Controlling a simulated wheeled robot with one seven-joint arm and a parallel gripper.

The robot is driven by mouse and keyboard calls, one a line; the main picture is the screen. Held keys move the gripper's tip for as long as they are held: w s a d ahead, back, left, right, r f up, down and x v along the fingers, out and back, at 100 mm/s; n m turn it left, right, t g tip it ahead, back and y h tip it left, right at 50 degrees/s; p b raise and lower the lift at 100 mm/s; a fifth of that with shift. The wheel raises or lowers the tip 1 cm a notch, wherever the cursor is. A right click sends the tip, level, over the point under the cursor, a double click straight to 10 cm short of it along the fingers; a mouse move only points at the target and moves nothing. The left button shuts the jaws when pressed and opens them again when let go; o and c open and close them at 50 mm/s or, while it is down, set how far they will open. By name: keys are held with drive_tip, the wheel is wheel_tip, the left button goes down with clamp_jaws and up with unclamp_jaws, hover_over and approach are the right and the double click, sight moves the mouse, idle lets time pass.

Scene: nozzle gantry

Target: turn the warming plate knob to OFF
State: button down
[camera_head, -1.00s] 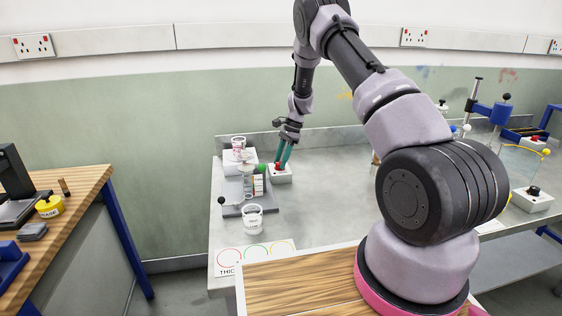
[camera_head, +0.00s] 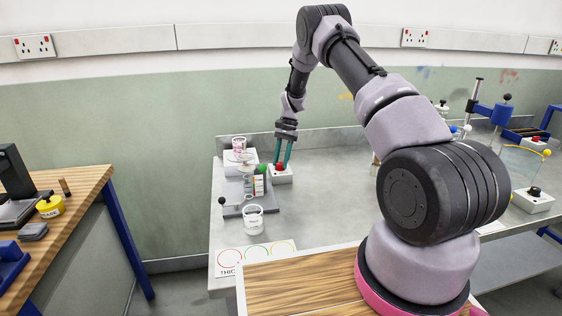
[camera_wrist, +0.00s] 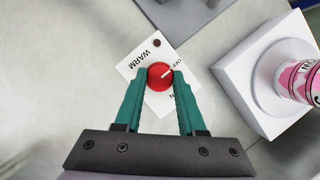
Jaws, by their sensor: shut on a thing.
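The warming plate's red knob (camera_wrist: 159,76) sits on a white control box (camera_wrist: 131,70) marked WARM, OFF and ON in the wrist view. Its white pointer line points up and right, toward the OFF label. My gripper (camera_wrist: 160,75) is shut on the knob, with one green finger on each side. In the head view, my gripper (camera_head: 284,161) reaches down to the red knob (camera_head: 279,167) on the white box (camera_head: 281,177); the labels are too small to read there.
A white plate unit (camera_wrist: 258,88) with a pink-patterned cup (camera_wrist: 302,80) stands right of the box in the wrist view.

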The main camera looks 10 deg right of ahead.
drive_tip(key=c, duration=0.5)
unclamp_jaws()
drive_tip(key=v, duration=1)
drive_tip(key=shift+d+r, duration=0.15)
drive_tip(key=shift+r, duration=0.2)
drive_tip(key=shift+w, duration=0.15)
